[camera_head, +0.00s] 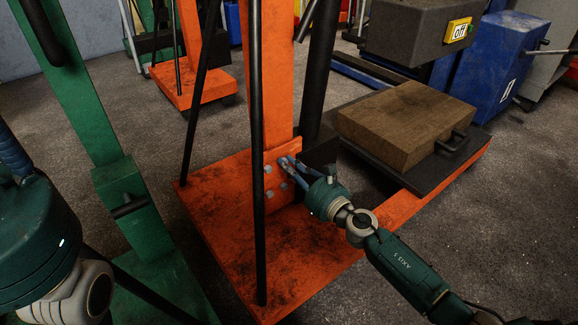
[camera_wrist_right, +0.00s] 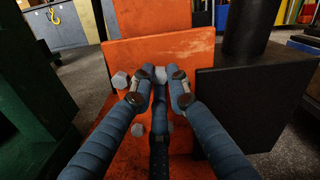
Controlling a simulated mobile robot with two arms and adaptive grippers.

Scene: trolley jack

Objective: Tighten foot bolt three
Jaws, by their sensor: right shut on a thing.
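My right gripper (camera_head: 287,166) reaches in from the right to the orange bolt plate (camera_wrist_right: 178,48) at the foot of the orange post. In the right wrist view its blue fingers (camera_wrist_right: 160,76) are closed around the grey head of a foot bolt at the upper right of the bolt group; the fingers mostly hide that head. A hex bolt head (camera_wrist_right: 120,80) sits to the left, clear of the fingers. Another bolt head (camera_wrist_right: 137,130) shows lower down. My left gripper (camera_head: 12,158) is at the left edge, partly cut off; its opening cannot be made out.
The orange base (camera_head: 228,258) extends around the post, with a thin black rod (camera_head: 257,150) standing in front. A wooden block (camera_head: 405,122) lies on the black platform at right. A dark block (camera_wrist_right: 252,105) stands right of the fingers. A green post (camera_head: 80,100) is left.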

